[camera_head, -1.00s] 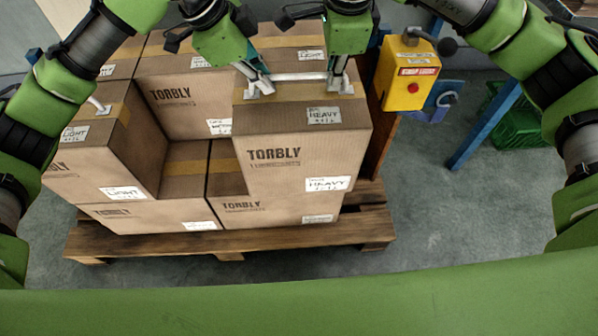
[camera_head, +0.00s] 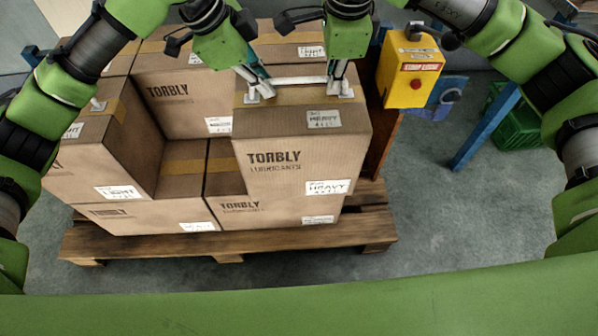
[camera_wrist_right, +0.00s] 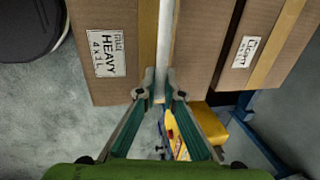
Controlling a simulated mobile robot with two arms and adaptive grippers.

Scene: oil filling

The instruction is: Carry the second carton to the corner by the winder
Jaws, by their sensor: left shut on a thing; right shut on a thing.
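A brown TORBLY carton (camera_head: 285,150) with HEAVY labels sits at the front right of the stack, above a lower layer of cartons. A white strap-like handle (camera_head: 297,80) runs across its taped top. My left gripper (camera_head: 261,93) is shut on the left end of this handle. My right gripper (camera_head: 340,90) is shut on its right end. In the right wrist view my right gripper (camera_wrist_right: 158,97) grips the white handle (camera_wrist_right: 166,45), beside the carton's HEAVY label (camera_wrist_right: 104,50). Whether the carton is clear of the one below is hard to tell.
Other cartons, some labelled LIGHT (camera_head: 119,192), stand left and behind on a wooden pallet (camera_head: 150,246). A yellow box with a red button (camera_head: 410,75) stands close on the right, by a blue bar (camera_head: 487,127) and green crate (camera_head: 518,128). Grey floor (camera_head: 450,220) at right is clear.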

